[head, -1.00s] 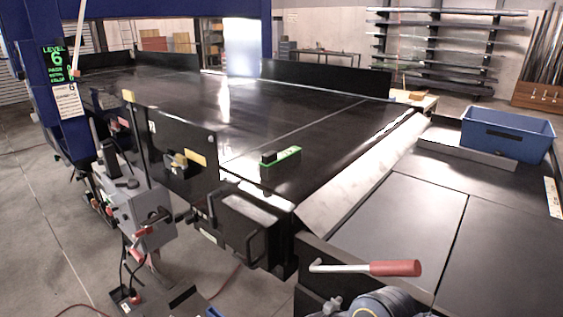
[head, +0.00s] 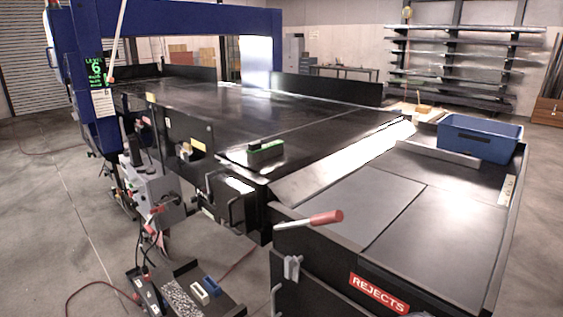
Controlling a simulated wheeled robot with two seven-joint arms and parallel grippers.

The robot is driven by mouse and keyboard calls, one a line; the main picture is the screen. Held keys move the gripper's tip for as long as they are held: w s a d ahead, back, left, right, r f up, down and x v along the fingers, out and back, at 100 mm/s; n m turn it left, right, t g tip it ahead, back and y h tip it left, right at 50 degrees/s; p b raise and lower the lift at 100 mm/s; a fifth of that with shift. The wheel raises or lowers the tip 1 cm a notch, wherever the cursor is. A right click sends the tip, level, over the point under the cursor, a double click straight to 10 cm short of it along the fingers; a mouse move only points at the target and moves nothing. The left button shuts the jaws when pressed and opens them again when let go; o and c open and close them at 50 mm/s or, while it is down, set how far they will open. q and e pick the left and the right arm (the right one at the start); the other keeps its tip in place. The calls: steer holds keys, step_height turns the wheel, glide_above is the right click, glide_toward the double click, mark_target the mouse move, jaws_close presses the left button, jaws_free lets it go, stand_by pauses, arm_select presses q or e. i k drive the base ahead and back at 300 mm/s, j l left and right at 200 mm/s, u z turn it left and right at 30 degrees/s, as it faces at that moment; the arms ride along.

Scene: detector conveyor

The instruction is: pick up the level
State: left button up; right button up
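A small green and black block (head: 265,152), which looks like the level, lies on the dark conveyor bed (head: 320,128) near its front edge. It is green along its side, with a dark raised part on top. Nothing touches it from above. Neither of my grippers shows in the head view.
A tilted metal chute (head: 325,170) joins the bed to the rejects table (head: 440,235) at right. A blue bin (head: 480,138) stands at its back. A red-handled lever (head: 325,218) sticks out in front. A low tray (head: 205,270) holds small items. Open floor lies at left.

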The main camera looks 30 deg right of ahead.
mark_target(257, 152)
steer(key=k+z, duration=0.2)
steer(key=z, duration=0.95)
steer(key=i+j, duration=0.25)
steer(key=j, duration=0.15)
steer(key=i+j, duration=0.2)
steer(key=j, duration=0.2)
steer(key=i+j, duration=0.25)
steer(key=j, duration=0.15)
steer(key=i+j, duration=0.25)
steer(key=j, duration=0.15)
steer(key=i+j, duration=0.2)
steer(key=j, duration=0.25)
steer(key=i+j, duration=0.25)
steer(key=j, duration=0.15)
